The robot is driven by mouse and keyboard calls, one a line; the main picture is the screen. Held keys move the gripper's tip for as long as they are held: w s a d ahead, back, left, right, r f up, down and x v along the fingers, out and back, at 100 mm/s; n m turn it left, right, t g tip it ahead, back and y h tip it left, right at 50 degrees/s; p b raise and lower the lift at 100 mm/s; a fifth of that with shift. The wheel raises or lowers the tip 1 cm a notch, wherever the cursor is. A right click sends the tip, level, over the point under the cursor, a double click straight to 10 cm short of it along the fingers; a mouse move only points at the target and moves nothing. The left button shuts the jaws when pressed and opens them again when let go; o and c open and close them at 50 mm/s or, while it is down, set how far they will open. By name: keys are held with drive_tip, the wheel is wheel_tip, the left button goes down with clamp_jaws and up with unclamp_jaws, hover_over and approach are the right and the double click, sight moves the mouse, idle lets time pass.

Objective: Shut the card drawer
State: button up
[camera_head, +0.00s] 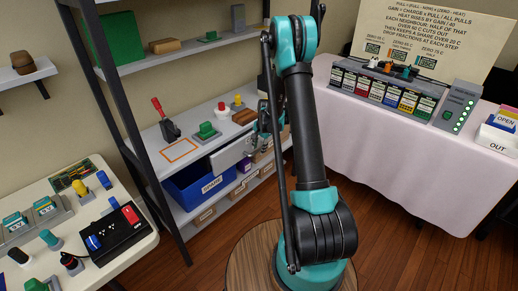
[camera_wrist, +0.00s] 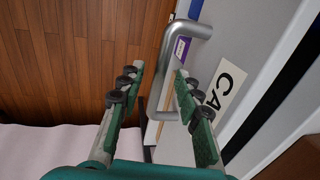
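The card drawer (camera_head: 230,154) shows in the head view as a light grey panel standing out from the middle shelf, above the blue bin. In the wrist view its pale front (camera_wrist: 240,55) carries a partly hidden label (camera_wrist: 225,88) reading "CA". A bent metal handle (camera_wrist: 190,28) sticks out from that front. My gripper (camera_wrist: 160,72) is open, with a green finger on each side of the handle's bar. I cannot tell whether either finger touches it. In the head view my gripper (camera_head: 266,124) is at the drawer's right end, partly hidden by my arm.
A blue bin (camera_head: 203,186) stands below the drawer. A red-handled lever (camera_head: 165,119) and a green button block (camera_head: 206,132) sit on the shelf top. A console table (camera_head: 88,225) is at left; a pink-clothed table (camera_head: 400,165) is at right. Wooden floor lies between.

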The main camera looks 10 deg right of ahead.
drive_tip(key=shift+f, duration=0.15)
clamp_jaws()
drive_tip(key=shift+w, duration=0.1)
idle(0.3)
